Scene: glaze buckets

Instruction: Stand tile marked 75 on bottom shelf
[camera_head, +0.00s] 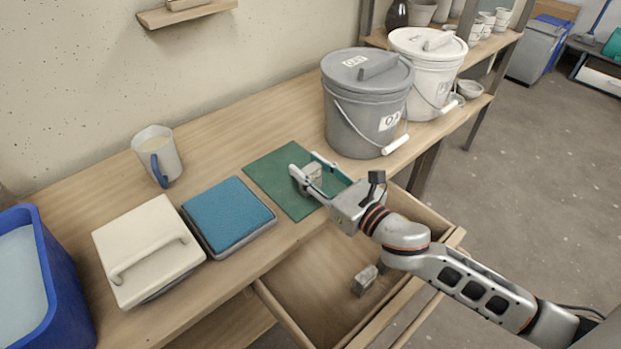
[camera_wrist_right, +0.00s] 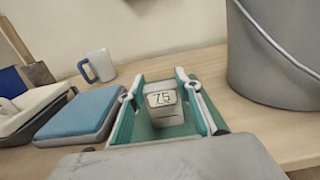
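A small pale grey tile marked 75 (camera_wrist_right: 162,99) sits between the two fingers of my right gripper (camera_head: 309,165), over the green mat (camera_head: 272,176). Its number faces my wrist camera and reads upright. The fingers flank the tile closely in the right wrist view (camera_wrist_right: 163,88); I cannot tell whether both pads press on it, or whether the tile touches the mat. Another small grey block (camera_head: 365,280) lies in the open drawer (camera_head: 318,272) below the table edge; no number on it is readable. My left gripper is out of view.
A grey lidded bucket (camera_head: 352,125) and a white bucket (camera_head: 428,75) stand right of the mat. A blue sponge pad (camera_head: 228,213), a white handled board (camera_head: 148,245) and a mug (camera_head: 157,150) stand left. A blue tub (camera_head: 65,300) is far left. A small wall shelf (camera_head: 185,14) is above.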

